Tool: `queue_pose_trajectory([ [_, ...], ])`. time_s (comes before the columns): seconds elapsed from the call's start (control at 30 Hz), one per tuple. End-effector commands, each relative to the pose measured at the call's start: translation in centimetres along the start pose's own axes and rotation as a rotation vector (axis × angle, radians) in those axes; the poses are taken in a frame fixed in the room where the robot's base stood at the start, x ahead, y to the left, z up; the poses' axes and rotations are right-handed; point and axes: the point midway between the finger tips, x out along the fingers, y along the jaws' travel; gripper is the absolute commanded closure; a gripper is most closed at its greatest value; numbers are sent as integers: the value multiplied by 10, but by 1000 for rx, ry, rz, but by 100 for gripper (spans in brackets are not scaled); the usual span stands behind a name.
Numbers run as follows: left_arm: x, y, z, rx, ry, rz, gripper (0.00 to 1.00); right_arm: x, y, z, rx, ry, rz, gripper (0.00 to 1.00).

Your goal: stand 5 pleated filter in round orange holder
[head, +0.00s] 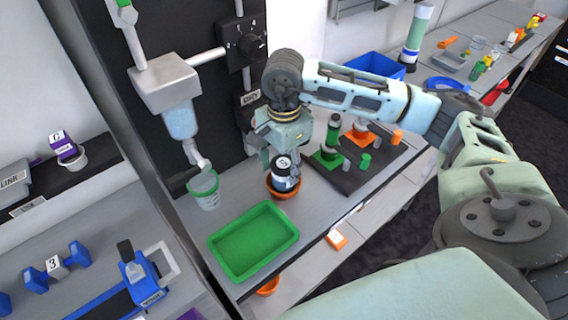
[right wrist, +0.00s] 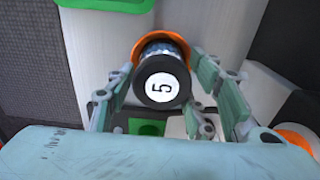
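The 5 pleated filter (head: 285,181) has a dark cap with a white disc marked 5 and a pale body. It stands about upright in the round orange holder (head: 284,193), whose rim shows around its lower part. The filter's numbered end faces the camera in the right wrist view (right wrist: 160,84), with part of the orange holder (right wrist: 164,38) behind it. My right gripper (head: 277,157) is just above and beside the filter. Its fingers (right wrist: 164,80) are spread on either side of the filter, with gaps visible. My left gripper is not in view.
A green tray (head: 254,242) lies in front on the grey bench, with a pale green cup (head: 203,189) to its upper left. A dark mat (head: 350,172) with green and orange holders lies to the right. A dispenser (head: 165,88) hangs above the cup.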

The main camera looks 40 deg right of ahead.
Motion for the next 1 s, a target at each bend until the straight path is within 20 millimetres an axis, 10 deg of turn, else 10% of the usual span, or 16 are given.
queue_pose_trajectory([
  [0.6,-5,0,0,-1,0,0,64,-14,-1,0,0,-1,-5,39],
  [1.0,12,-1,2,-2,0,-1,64,-102,-1,0,0,0,-7,39],
])
